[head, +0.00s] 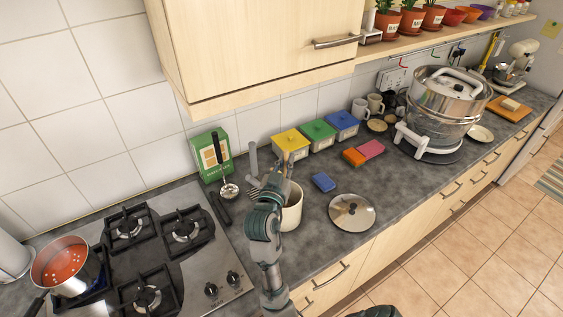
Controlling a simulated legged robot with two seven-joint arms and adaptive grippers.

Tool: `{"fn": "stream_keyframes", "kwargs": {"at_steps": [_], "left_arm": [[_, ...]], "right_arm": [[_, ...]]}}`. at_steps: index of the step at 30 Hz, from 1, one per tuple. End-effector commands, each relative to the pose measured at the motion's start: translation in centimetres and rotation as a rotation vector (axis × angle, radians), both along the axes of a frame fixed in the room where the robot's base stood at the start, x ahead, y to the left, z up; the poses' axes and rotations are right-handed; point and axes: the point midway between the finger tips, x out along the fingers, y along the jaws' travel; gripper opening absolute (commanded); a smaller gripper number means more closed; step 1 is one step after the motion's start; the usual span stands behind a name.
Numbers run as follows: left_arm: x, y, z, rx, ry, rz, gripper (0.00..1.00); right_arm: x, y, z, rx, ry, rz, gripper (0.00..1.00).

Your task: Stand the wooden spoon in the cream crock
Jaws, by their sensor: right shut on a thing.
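The cream crock (292,213) stands on the dark counter to the right of the hob, partly hidden behind my right gripper. My right gripper (276,184) is at the crock's left rim and overlaps its opening in the picture. It is shut on the wooden spoon (287,158), of which only a small tan part shows above the fingers. The spoon's lower part is hidden, so I cannot tell whether it is inside the crock. My left gripper is not in view.
A gas hob (165,255) with a pot of red soup (62,262) is at left. A green box (213,152), ladle (228,188) and grey utensils (253,165) are close by. A blue sponge (323,182) and round lid (352,212) lie right of the crock. A cabinet (255,50) hangs above.

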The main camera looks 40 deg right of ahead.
Motion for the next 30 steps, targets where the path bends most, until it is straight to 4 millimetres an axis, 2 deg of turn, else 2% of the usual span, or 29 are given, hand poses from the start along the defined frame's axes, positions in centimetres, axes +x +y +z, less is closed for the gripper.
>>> {"fn": "stream_keyframes", "kwargs": {"at_steps": [9, 22, 28, 29, 30], "left_arm": [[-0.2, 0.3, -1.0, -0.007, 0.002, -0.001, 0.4], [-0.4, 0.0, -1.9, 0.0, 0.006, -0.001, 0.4], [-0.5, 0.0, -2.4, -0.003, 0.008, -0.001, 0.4], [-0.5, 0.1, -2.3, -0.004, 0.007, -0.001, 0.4], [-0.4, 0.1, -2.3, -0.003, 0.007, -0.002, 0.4]], "right_arm": [[0.0, 1.0, -0.7, -0.008, -0.001, 0.002, 0.0], [0.0, 0.0, -2.4, 0.001, 0.0, 0.001, 0.0], [0.0, 0.4, -2.8, -0.002, 0.0, 0.002, 0.0], [0.0, 0.5, -2.7, -0.002, 0.0, 0.002, 0.19], [0.0, 0.5, -2.6, -0.003, -0.001, 0.002, 0.29]]}}
